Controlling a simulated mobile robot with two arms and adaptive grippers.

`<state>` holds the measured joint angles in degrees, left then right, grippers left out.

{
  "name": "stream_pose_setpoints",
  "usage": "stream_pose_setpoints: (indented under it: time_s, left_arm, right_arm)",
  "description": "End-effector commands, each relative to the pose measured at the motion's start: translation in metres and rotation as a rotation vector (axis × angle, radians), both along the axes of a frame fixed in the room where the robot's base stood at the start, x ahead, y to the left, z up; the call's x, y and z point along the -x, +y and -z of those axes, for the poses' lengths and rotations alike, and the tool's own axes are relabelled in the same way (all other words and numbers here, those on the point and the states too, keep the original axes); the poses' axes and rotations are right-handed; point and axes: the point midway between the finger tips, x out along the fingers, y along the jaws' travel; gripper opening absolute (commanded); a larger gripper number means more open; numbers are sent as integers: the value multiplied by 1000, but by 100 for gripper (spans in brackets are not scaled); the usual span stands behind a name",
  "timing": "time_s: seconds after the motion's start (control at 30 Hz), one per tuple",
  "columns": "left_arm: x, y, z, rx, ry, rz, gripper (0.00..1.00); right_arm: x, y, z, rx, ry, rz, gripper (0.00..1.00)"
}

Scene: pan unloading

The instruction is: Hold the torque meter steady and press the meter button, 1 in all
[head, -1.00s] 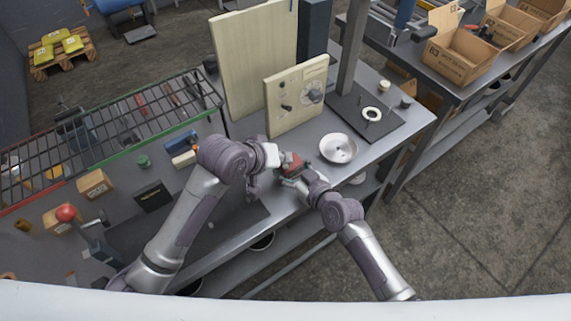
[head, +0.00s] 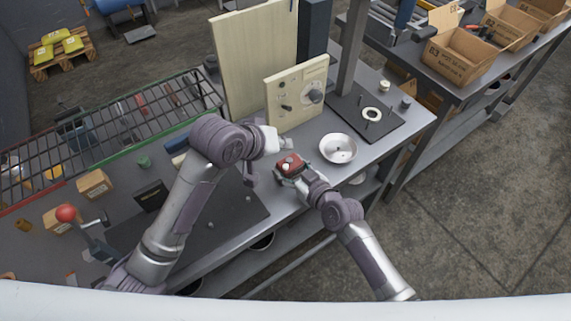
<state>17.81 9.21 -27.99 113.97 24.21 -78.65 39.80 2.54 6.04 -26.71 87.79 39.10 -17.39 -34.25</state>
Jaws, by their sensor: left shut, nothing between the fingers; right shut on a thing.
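The torque meter (head: 291,163) is a small red block with a pale round spot on its top, probably the button. My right gripper (head: 290,174) is shut on it, near the front edge of the bench and left of the metal bowl. My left gripper (head: 286,144) is shut and empty. It is just behind and above the meter in the picture, apart from it. Its fingertips are small and hard to make out. The meter's top face is in plain view.
A metal bowl (head: 338,148) stands right of the meter. A cream panel with knobs (head: 297,94) stands behind. A dark plate (head: 384,127) with a white ring lies at the right. A wire rack (head: 120,125) and small boxes are at the left.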

Motion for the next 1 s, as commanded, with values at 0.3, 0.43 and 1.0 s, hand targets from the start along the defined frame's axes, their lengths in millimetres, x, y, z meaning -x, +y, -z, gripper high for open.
stream_pose_setpoints:
  time_s: [0.3, 0.43, 1.0]
  left_arm:
    - [0, 0, 0, 0, 0, 0, 0]
    - [0, 0, 0, 0, 0, 0, 0]
    - [0, 0, 0, 0, 0, 0, 0]
  right_arm:
    - [0, 0, 0, 0, 0, 0, 18]
    - [0, 0, 0, 0, 0, 0, 18]
    - [2, -2, -1, 0, 0, 0, 93]
